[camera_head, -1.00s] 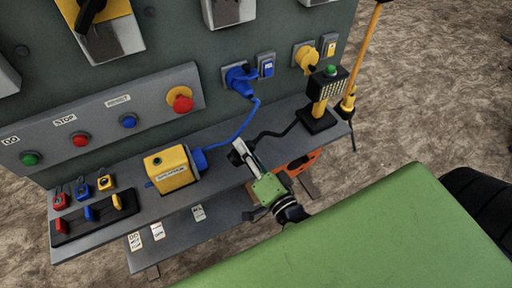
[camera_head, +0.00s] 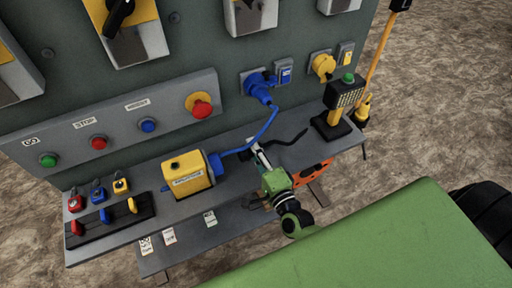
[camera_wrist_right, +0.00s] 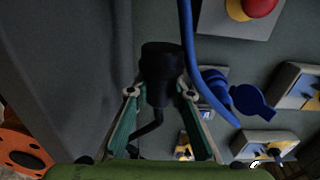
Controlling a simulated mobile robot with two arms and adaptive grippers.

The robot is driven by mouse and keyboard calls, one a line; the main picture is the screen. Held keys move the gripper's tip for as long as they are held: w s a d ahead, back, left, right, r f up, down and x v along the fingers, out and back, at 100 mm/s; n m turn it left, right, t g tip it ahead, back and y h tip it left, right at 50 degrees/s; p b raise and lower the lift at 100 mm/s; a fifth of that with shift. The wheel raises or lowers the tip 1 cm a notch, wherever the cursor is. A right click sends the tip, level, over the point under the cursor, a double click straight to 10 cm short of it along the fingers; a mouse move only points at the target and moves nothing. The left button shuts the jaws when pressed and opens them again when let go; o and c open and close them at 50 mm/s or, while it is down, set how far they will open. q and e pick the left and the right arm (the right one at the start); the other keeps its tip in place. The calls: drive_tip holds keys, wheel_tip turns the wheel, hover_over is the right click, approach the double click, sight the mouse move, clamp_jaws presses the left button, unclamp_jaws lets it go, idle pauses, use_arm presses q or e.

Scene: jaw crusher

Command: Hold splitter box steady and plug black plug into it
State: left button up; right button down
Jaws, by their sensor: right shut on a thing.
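The yellow splitter box (camera_head: 187,174) sits upright on the grey shelf, with a blue connector (camera_head: 216,165) in its right side. A blue cable runs from that connector up to a blue plug in the panel. My right gripper (camera_head: 256,150) is right of the box, near the panel. In the right wrist view the black plug (camera_wrist_right: 160,62) is between the fingertips of my right gripper (camera_wrist_right: 160,92), which are shut on it. In the head view the plug is small and mostly hidden. It is apart from the box. My left gripper is not in view.
A yellow and black control with a green button (camera_head: 345,95) stands on the shelf's right end. Levers (camera_head: 104,214) sit at the shelf's left end. The blue cable (camera_head: 262,130) hangs close to my right gripper. An orange part (camera_head: 312,172) lies beyond its right side.

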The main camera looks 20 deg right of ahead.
drive_tip(key=shift+s+a, duration=0.1)
drive_tip(key=shift+a, duration=2.4)
